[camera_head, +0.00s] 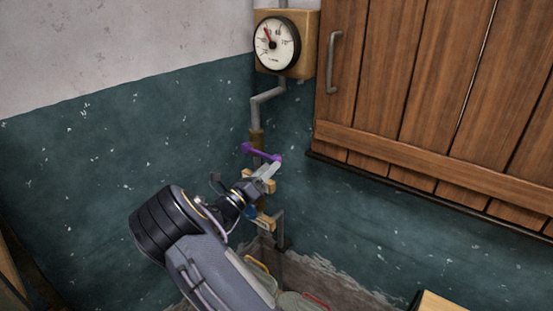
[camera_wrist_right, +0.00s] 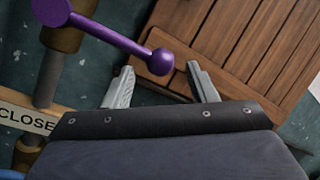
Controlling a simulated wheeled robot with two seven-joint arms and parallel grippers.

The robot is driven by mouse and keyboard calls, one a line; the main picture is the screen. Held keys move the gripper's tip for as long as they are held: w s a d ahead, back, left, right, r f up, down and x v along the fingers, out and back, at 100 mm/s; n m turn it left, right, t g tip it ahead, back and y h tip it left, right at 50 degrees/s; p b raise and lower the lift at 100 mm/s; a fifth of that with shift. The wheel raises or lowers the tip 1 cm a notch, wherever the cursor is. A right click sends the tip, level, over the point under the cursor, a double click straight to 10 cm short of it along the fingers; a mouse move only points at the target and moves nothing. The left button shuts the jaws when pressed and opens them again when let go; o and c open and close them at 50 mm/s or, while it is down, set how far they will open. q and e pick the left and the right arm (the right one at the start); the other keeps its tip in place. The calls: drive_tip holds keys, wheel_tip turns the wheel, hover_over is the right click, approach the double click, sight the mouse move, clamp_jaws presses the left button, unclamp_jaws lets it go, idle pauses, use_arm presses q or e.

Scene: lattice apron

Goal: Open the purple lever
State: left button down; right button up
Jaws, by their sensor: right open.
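The purple lever (camera_head: 262,153) is on a brass valve (camera_head: 256,137) in the pipe that runs down the wall corner. In the head view it slants slightly down to the right and ends in a round knob. My right gripper (camera_head: 270,172) is just below the knob end and partly covers the valve area. In the right wrist view the lever (camera_wrist_right: 115,38) comes in from the upper left, and its knob is near the space between the fingertips of my open right gripper (camera_wrist_right: 165,80). I cannot tell whether they touch. My left gripper is out of view.
A label reading "CLOSE" (camera_wrist_right: 25,118) is beside the pipe. A round pressure gauge (camera_head: 276,43) is above the valve. A wooden shutter with a handle (camera_head: 334,62) is to the right. A pale wooden box corner (camera_head: 440,303) shows at the lower right.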

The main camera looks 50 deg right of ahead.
drive_tip(key=shift+p+x, duration=0.45)
drive_tip(key=shift+x, duration=1.7)
clamp_jaws()
